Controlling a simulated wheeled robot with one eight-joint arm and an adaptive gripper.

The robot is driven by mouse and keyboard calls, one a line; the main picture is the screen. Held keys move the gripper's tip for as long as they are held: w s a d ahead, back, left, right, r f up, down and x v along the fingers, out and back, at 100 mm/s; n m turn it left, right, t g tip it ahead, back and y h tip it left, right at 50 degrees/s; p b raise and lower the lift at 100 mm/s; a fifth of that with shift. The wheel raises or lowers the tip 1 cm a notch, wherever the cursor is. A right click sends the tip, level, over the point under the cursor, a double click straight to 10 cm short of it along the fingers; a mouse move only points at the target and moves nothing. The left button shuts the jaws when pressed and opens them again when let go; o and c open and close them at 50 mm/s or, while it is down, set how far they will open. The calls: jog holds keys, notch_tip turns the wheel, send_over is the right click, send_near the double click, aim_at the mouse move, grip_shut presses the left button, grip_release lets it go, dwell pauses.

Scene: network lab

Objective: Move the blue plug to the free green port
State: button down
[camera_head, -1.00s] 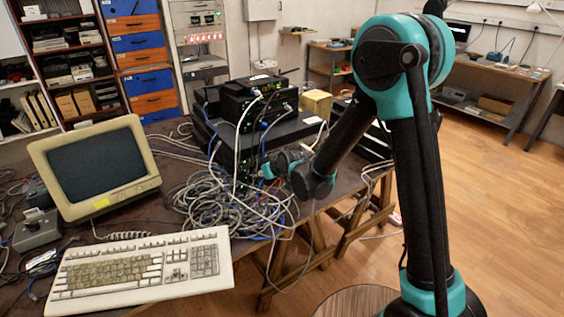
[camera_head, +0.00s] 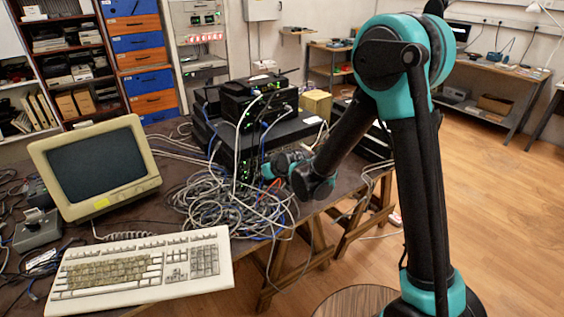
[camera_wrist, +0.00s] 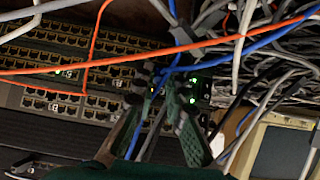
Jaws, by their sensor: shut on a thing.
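In the wrist view my gripper (camera_wrist: 163,92) has its two fingers close together in front of the patch panel, shut on the blue plug (camera_wrist: 160,77). A blue cable runs past the fingertips. The plug is small and partly covered by the fingers, and I cannot tell whether it sits in a port. Green-lit ports (camera_wrist: 194,90) show just right of the fingertips; which one is free is not clear. In the head view the gripper's fingertips are hidden behind my wrist, beside the dark network gear (camera_head: 245,165).
Orange cable (camera_wrist: 200,50) and grey and white cables cross in front of the port rows (camera_wrist: 75,65). A tangle of cables (camera_head: 215,205) lies on the table below the gear. A monitor (camera_head: 95,168) and keyboard (camera_head: 140,265) stand at the left. Open floor lies right.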

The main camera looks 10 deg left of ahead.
jog(key=shift+s+d, duration=0.1)
jog(key=shift+s+d, duration=1.25)
jog(key=shift+d, duration=0.2)
jog(key=c, duration=2.1)
grip_release()
grip_shut()
jog(key=w+d, duration=0.2)
jog(key=d, duration=0.1)
jog(key=w+d, duration=0.5)
jog(key=d, duration=0.1)
jog(key=shift+w+d, duration=0.2)
jog(key=shift+w, duration=0.2)
jog(key=shift+w+a, duration=1.55)
jog(key=shift+a, duration=0.15)
